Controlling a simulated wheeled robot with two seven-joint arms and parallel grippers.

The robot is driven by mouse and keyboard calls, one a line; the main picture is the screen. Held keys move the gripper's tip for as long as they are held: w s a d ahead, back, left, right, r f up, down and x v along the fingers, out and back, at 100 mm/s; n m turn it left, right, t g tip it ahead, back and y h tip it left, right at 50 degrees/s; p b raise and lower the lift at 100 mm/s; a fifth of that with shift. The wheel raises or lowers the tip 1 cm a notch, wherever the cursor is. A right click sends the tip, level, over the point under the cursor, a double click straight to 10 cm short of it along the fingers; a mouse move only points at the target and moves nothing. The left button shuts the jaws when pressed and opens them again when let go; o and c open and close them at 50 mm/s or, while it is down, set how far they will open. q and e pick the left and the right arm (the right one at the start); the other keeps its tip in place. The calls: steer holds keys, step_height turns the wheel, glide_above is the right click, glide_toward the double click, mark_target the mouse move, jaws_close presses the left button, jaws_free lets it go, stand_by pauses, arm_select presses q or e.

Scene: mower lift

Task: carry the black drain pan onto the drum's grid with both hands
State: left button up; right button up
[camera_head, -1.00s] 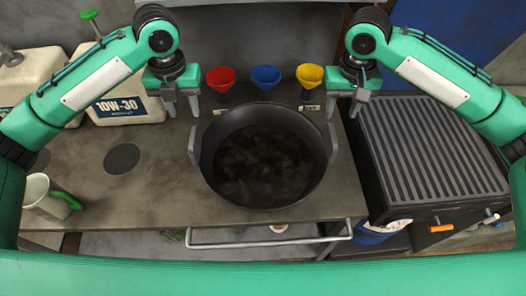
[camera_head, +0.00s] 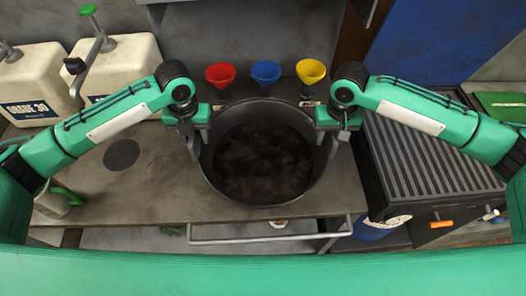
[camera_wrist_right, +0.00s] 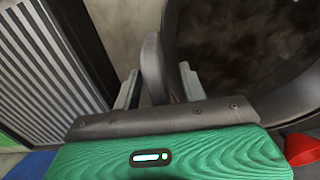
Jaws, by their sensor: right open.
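The black drain pan (camera_head: 318,175) stands on the workbench, with dark contents inside and a grey handle on each side. My left gripper (camera_head: 193,140) is low at the left handle, its fingers apart and the handle partly hidden by it. My right gripper (camera_head: 335,138) is at the right handle. In the right wrist view, its open fingers (camera_wrist_right: 157,88) stand on either side of the grey handle (camera_wrist_right: 153,62), with gaps visible. The drum's grid (camera_head: 425,150) is a dark slatted top to the right of the bench; it also shows in the right wrist view (camera_wrist_right: 45,75).
Red (camera_head: 220,74), blue (camera_head: 266,73) and yellow (camera_head: 310,71) funnels stand behind the pan. White jugs (camera_head: 35,82) stand at the back left, and a mug (camera_head: 52,203) at the front left. A rail (camera_head: 270,237) runs along the bench front. An orange-handled fitting (camera_head: 440,224) juts from the drum unit's front.

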arm_select(q)
steer(key=shift+f, duration=0.45)
arm_select(e)
steer(key=shift+f, duration=0.5)
arm_select(q)
jaws_close()
arm_select(e)
jaws_close()
arm_select(q)
steer(key=shift+r, duration=0.1)
arm_select(e)
steer(key=shift+r, duration=0.1)
